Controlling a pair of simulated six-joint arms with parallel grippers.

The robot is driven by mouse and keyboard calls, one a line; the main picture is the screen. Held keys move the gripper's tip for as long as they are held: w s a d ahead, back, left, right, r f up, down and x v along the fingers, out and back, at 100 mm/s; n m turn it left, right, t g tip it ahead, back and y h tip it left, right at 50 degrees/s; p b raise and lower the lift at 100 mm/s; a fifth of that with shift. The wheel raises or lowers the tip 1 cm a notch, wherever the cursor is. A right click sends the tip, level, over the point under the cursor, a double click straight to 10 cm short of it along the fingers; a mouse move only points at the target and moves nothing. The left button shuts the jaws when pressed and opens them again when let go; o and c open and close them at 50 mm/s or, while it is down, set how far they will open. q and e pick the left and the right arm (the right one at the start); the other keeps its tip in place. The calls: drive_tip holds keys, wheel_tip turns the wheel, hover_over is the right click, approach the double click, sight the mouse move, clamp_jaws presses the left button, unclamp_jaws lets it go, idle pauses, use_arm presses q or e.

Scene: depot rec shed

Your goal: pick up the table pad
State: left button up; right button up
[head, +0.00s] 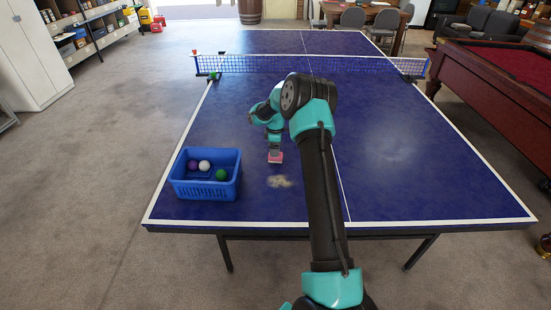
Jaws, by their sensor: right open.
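A small pink pad (276,157), which I take for the table pad, lies on the blue ping-pong table (400,190), left of its centre line. My right gripper (274,149) points down right at the pad, with its jaws open. The gripper partly hides the pad's far side. I cannot tell whether the fingers touch it. My left gripper is not in view.
A pale dusty smudge (279,181) is on the table just nearer than the pad. A blue basket (206,189) with purple, white and green balls stands to the left. The net (300,64) crosses farther back. The table's right half is mostly clear.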

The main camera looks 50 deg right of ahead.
drive_tip(key=shift+f, duration=0.3)
drive_tip(key=shift+w+d+f, duration=0.1)
drive_tip(key=shift+f, duration=1.25)
drive_tip(key=shift+w+d+f, duration=0.1)
drive_tip(key=shift+f, duration=1.2)
drive_tip(key=c, duration=1)
drive_tip(key=shift+r, duration=0.1)
